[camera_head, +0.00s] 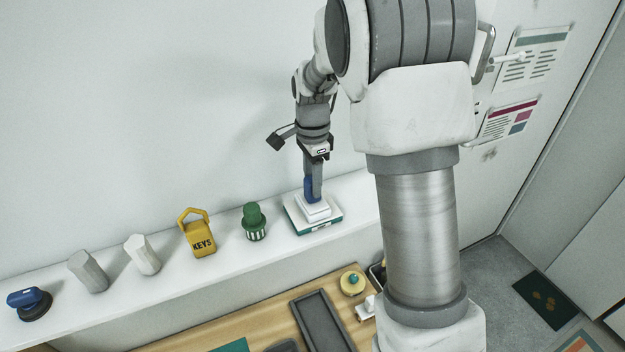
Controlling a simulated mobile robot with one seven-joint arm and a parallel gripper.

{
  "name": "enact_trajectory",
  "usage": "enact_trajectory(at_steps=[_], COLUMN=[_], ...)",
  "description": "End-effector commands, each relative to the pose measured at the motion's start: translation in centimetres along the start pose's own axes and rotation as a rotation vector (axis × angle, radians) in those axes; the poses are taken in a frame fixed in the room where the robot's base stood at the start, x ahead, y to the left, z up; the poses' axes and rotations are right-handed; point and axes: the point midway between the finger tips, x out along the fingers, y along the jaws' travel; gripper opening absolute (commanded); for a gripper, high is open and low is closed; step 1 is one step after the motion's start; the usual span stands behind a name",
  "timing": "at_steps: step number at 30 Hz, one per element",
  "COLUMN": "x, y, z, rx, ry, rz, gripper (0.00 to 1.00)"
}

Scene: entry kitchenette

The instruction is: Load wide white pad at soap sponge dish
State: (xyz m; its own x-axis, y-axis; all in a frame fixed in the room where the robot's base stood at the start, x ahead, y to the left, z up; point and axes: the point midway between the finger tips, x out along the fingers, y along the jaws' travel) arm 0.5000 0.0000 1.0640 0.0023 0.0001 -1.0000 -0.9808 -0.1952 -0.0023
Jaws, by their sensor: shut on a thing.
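A wide white pad (314,208) is on the white ledge, on top of a flat white base with teal edges (331,219). My gripper (312,190) points straight down and is shut on the pad's upper part, where a blue piece (308,184) shows beside the fingers. The fingers hide part of this grip. I cannot tell whether the pad rests fully on the base. I cannot say for sure which thing is the soap sponge dish.
Along the ledge (120,312) stand a green-topped jar (254,223), a yellow KEYS holder (199,236), white and grey prisms, and a blue-handled tool (29,302).

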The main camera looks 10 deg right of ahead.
Motion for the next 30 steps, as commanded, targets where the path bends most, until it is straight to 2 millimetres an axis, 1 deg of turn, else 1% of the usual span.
enact_trajectory(at_steps=[4,8,30], x=[0.1,-0.6,-6.7], y=[0.1,0.1,0.0], z=[0.0,0.0,0.0], rx=[0.0,0.0,0.0], ry=[-0.001,0.0,0.0], rz=[0.004,0.004,0.001], gripper=[0.0,0.0,0.0])
